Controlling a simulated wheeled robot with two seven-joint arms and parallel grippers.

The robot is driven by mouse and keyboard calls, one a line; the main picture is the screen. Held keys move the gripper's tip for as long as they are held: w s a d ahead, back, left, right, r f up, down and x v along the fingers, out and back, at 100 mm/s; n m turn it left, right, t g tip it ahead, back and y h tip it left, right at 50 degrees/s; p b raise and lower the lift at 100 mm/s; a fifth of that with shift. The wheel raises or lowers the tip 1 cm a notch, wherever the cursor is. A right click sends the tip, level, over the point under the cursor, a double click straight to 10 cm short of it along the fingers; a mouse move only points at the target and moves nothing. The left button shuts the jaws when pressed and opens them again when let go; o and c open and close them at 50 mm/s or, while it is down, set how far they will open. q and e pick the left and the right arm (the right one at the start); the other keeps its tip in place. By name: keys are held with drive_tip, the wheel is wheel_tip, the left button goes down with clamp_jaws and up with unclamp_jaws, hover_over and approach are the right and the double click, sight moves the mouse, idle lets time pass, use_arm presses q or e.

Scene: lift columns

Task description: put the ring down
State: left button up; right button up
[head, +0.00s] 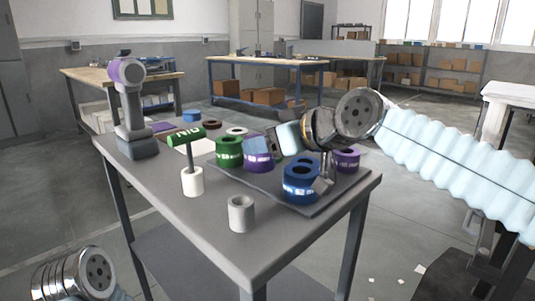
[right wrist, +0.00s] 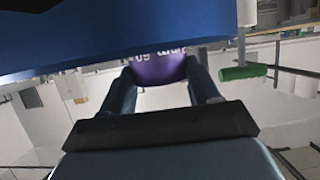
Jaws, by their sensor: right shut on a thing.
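My right gripper (head: 271,147) comes in from the right, points left and is shut on a purple ring (head: 257,158). In the right wrist view my gripper (right wrist: 165,72) has its two fingers on either side of the purple ring (right wrist: 158,70), whose lettering is partly hidden. The ring shows over the dark mat (head: 318,205) on the table; whether it touches the mat I cannot tell. A blue ring-shaped piece (head: 301,183) stands nearer me, and its blue side (right wrist: 120,30) fills the top of the wrist view. My left gripper is out of view.
A green ring-shaped piece (head: 229,153) stands left of the held ring, another purple piece (head: 346,160) to the right. A green T-handle (head: 187,135) on a white base, a grey cup (head: 241,214) and a grey device (head: 131,105) stand on the table.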

drive_tip(key=shift+f, duration=0.95)
drive_tip(key=shift+f, duration=0.1)
drive_tip(key=o, duration=0.9)
drive_tip(key=shift+f+b, duration=0.15)
drive_tip(key=shift+b, duration=0.2)
drive_tip(key=shift+c, duration=0.2)
drive_tip(key=o, duration=0.5)
drive_tip(key=shift+c, duration=0.2)
drive_tip(key=shift+r+p, duration=0.3)
drive_tip(key=v, duration=1.2)
drive_tip(key=shift+b, duration=0.45)
drive_tip(key=shift+s+f, duration=0.1)
drive_tip(key=shift+f, duration=0.05)
